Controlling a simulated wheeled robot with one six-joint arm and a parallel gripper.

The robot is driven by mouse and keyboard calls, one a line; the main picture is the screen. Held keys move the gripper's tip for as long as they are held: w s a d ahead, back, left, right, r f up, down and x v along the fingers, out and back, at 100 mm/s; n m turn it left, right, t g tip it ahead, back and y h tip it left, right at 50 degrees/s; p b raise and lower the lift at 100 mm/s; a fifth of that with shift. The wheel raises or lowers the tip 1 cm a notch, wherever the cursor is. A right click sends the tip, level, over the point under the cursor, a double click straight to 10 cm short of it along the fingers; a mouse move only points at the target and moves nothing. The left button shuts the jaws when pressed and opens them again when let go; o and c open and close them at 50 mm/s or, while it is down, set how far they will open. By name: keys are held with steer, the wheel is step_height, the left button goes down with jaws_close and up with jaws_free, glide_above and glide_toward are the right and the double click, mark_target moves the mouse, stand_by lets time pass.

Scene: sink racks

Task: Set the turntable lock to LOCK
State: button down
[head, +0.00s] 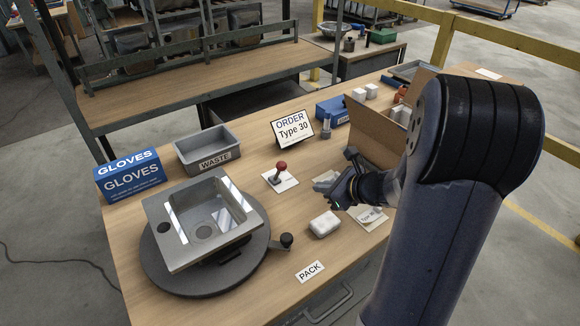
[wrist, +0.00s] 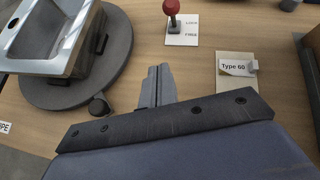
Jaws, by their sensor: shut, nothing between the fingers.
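The turntable lock is a small lever with a red knob (head: 281,166) on a white plate (head: 288,183). I cannot tell which word the lever points to. The dark round turntable (head: 203,282) carries a steel sink (head: 190,208). My gripper (head: 332,194) is right of the lever in the head view, apart from it and above the table. In the wrist view its fingers (wrist: 158,72) are shut and empty, below the plate.
A grey WASTE bin (head: 208,150) and blue GLOVES box (head: 130,175) stand behind the turntable. A black knob (head: 286,240) sticks out at its edge. A white packet (head: 325,223) lies near my gripper. An ORDER sign (head: 293,128) and open cardboard box (head: 372,135) stand farther back.

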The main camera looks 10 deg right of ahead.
steer(key=shift+m, duration=0.8)
steer(key=w+a+f, duration=0.1)
steer(key=w+f, duration=0.1)
steer(key=w, duration=0.1)
steer(key=w+a+f, duration=0.1)
steer(key=w+f, duration=0.1)
steer(key=w, duration=0.1)
steer(key=w+a+f, duration=0.1)
steer(key=w+f, duration=0.1)
steer(key=w, duration=0.1)
steer(key=shift+w+a+r+t+h+p, duration=0.2)
steer(key=shift+w+a+p, duration=0.25)
steer(key=shift+w, duration=0.35)
steer(key=shift+w+a+r+t+h+p, duration=0.1)
steer(key=shift+w+a+r+t+p, duration=0.15)
steer(key=shift+w+a, duration=0.45)
steer(key=shift+w+d+r+g, duration=0.1)
steer(key=shift+d+r+g, duration=0.05)
steer(key=shift+g, duration=0.1)
